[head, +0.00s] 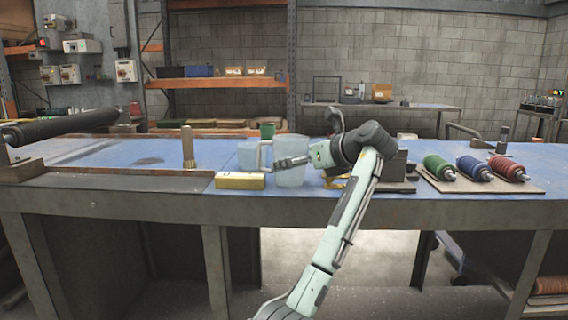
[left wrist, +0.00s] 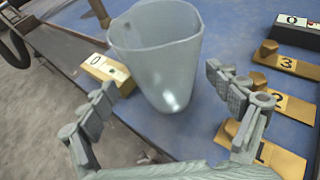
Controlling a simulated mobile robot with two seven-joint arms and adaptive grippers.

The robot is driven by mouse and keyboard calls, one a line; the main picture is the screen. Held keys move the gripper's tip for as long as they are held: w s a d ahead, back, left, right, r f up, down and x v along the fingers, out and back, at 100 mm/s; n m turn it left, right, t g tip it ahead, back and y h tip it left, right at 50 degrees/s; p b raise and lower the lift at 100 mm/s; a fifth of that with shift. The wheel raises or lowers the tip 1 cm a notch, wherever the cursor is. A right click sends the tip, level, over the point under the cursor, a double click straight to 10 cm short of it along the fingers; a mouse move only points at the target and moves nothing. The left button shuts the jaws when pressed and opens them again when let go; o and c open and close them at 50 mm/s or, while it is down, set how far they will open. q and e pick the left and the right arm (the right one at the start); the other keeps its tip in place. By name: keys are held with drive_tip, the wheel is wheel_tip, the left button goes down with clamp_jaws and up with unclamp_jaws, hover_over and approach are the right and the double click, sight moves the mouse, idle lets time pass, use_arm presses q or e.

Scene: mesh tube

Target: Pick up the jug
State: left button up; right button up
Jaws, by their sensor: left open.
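The jug (head: 291,176) is pale and translucent and stands upright on the blue bench top near the front edge, its handle on the left in the head view. In the left wrist view the jug (left wrist: 160,65) is seen from above at an angle, with its open rim towards the top. My left gripper (head: 305,138) is at the jug's right and upper side, one finger across the front of it. In the left wrist view my left gripper (left wrist: 163,80) is open and empty, the jug beyond and between its fingers. I cannot tell whether they touch. My right gripper is not in view.
A yellow block (head: 240,181) lies left of the jug, and another pale vessel (head: 247,155) stands behind. Several yellow numbered pieces (left wrist: 286,62) lie right of the jug. A brass-coloured post (head: 188,148) stands left. Green, blue and red rollers (head: 474,168) lie on a board right.

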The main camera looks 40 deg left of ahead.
use_arm(q)
drive_tip(key=x, duration=0.4)
drive_tip(key=shift+w+a, duration=0.1)
drive_tip(key=shift+w, duration=0.15)
drive_tip(key=shift+r, duration=0.1)
drive_tip(key=shift+c, duration=0.5)
drive_tip(key=c, duration=1.4)
